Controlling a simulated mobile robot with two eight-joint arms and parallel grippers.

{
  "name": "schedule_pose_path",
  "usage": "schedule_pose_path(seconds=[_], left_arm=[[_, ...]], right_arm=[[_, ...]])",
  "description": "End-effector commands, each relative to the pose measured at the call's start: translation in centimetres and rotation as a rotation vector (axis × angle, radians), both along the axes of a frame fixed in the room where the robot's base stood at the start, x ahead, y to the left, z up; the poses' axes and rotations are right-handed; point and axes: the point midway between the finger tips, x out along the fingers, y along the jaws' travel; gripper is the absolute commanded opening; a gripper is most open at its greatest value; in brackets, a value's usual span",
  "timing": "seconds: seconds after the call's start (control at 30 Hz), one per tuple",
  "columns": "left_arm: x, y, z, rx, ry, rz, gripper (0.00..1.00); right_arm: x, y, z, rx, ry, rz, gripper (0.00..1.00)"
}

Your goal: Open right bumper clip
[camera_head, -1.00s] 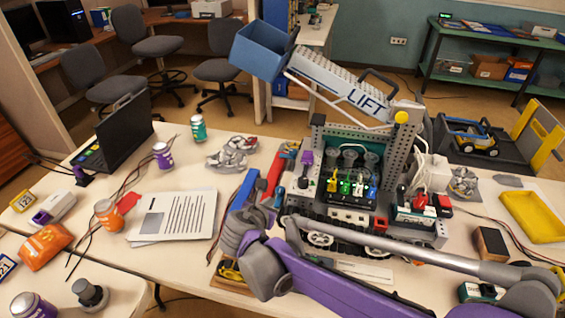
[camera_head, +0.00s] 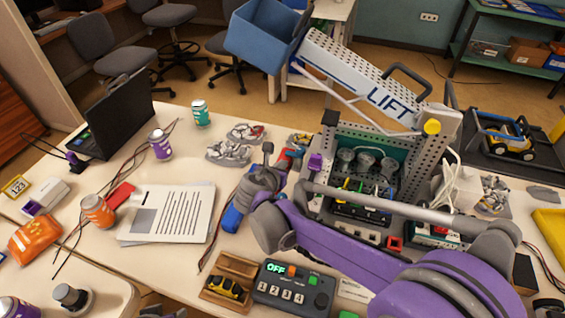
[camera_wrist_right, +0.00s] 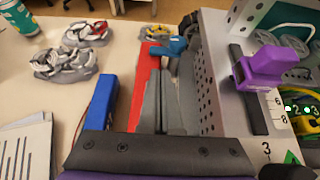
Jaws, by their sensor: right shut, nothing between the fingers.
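The club robot (camera_head: 425,150), a grey perforated frame with a raised arm marked LIFT, stands on the table right of centre. A purple clip-like part (camera_head: 315,163) shows at its left side; it also shows in the right wrist view (camera_wrist_right: 265,68). A red bar (camera_wrist_right: 143,85), a blue bar (camera_wrist_right: 101,100) and a blue block (camera_wrist_right: 170,47) lie left of the frame. I cannot tell which part is the right bumper clip. My right gripper (camera_head: 267,150) is shut and empty beside the robot's left side, left of the purple part. My left gripper is not seen.
A control box (camera_head: 293,292) reading OFF sits at the front, beside a wooden tray (camera_head: 238,263). A blue bin (camera_head: 262,38) hangs at the lift arm's end. My forearm crosses the robot's front.

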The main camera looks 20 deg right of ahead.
Motion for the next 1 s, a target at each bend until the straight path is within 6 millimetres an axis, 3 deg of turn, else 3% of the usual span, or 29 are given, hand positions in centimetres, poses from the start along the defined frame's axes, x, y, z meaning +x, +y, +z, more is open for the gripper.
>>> schedule_pose_path(seconds=[0.2, 0.4, 1.0], left_arm=[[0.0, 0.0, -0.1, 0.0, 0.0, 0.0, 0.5], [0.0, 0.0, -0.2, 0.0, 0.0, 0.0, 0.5], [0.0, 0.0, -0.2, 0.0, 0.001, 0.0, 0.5]], right_arm=[[3.0, -2.1, -2.1, -0.001, -0.001, -0.002, 0.0], [4.6, -3.2, -3.2, 0.001, 0.0, 0.0, 0.0], [5.1, -3.3, -3.5, 0.0, 0.0, -0.014, 0.0]])
